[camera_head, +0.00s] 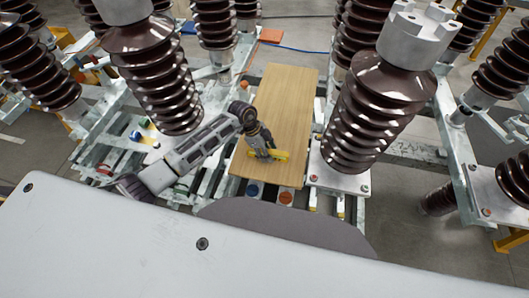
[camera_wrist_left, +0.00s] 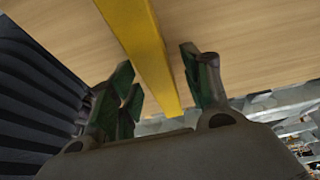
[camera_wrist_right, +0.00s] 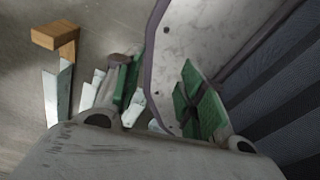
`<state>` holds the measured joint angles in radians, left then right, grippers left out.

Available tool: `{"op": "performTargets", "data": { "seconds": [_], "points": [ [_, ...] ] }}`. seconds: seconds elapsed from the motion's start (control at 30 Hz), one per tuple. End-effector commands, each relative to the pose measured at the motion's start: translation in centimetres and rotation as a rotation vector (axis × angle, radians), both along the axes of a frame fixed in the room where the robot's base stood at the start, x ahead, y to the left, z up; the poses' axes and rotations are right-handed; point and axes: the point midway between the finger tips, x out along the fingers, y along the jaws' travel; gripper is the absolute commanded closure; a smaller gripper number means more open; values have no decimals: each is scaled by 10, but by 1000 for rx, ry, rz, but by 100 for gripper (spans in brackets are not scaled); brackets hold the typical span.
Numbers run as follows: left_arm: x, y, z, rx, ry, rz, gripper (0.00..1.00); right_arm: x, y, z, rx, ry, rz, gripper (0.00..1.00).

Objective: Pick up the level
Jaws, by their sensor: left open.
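The level is a yellow bar (camera_head: 282,155) lying on the wooden board in the head view. In the left wrist view the level (camera_wrist_left: 140,45) runs from the top edge down between my fingers. My left gripper (camera_head: 266,153) is over the board at the level and hides part of it. Its green-padded fingers (camera_wrist_left: 158,72) are spread, one on each side of the bar, with visible gaps. My right gripper (camera_wrist_right: 160,88) has its fingers apart with nothing held between them; it is not seen in the head view.
The wooden board (camera_head: 285,100) lies between tall brown ribbed insulators, one (camera_head: 155,80) at left and one (camera_head: 365,115) close at right. Metal frames surround it. The right wrist view shows a pale plate (camera_wrist_right: 185,40) behind the fingers and an orange-brown block (camera_wrist_right: 55,36).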

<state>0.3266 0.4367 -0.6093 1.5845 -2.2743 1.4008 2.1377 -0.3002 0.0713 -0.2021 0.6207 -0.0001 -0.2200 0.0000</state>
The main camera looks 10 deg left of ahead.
Motion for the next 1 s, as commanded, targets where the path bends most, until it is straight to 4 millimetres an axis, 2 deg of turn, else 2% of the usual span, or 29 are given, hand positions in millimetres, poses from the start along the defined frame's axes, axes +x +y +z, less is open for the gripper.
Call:
{"op": "performTargets", "data": {
  "seconds": [0.2, 0.63, 1.0],
  "points": [
    [-3, -6, -4, 0, -1, 0, 52, 1, -14, -4, -14, -1, 1, 60],
    [-3, -6, -4, 0, -1, 1, 52, 1, -17, -3, -17, -1, 1, 60],
    [-3, -6, -4, 0, -1, 1, 99, 1, -5, -3, -5, -1, -1, 60]
  ]
}}
